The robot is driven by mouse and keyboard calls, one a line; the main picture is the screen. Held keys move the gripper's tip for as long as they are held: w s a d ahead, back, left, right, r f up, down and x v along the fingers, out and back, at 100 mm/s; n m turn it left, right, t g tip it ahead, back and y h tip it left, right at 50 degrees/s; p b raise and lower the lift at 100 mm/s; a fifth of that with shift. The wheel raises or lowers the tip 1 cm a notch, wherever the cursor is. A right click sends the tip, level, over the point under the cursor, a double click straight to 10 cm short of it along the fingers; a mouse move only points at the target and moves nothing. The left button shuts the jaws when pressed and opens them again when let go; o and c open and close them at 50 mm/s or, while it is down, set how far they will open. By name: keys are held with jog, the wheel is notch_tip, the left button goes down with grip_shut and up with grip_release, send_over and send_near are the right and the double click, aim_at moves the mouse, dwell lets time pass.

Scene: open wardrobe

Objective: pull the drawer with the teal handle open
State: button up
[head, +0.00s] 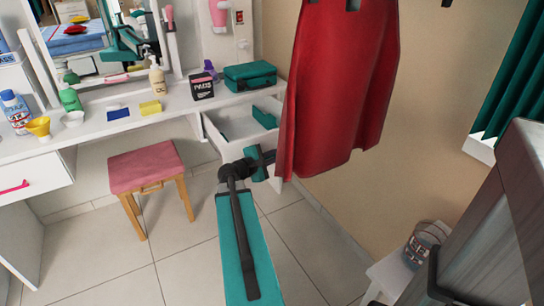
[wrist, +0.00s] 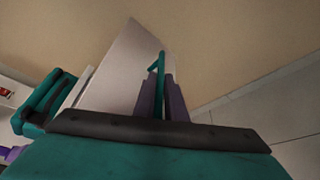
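The white drawer (head: 222,140) under the right end of the white vanity stands pulled out, with its inside and a teal item (head: 265,117) in it showing. In the wrist view the drawer's pale front (wrist: 122,68) carries a teal handle (wrist: 160,66). My gripper (head: 266,163) is at the drawer's front in the head view. In the wrist view its purple fingers (wrist: 161,98) lie on both sides of the teal handle, closed on it. In the head view the handle is hidden behind my gripper and the red garment.
A red garment (head: 345,85) hangs close to the right of my gripper. A pink-topped stool (head: 146,164) stands left of the drawer. A teal box (head: 250,76) and bottles sit on the vanity top (head: 185,98). Tiled floor (head: 190,250) is clear in front.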

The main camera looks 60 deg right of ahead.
jog(key=shift+o, duration=0.4)
jog(key=shift+w+a, duration=0.15)
jog(key=shift+a, duration=0.05)
jog(key=p+v, duration=1)
jog(key=v, duration=0.3)
dwell(0.6)
jog(key=shift+a, duration=0.1)
jog(key=shift+r, duration=0.1)
dwell(0.4)
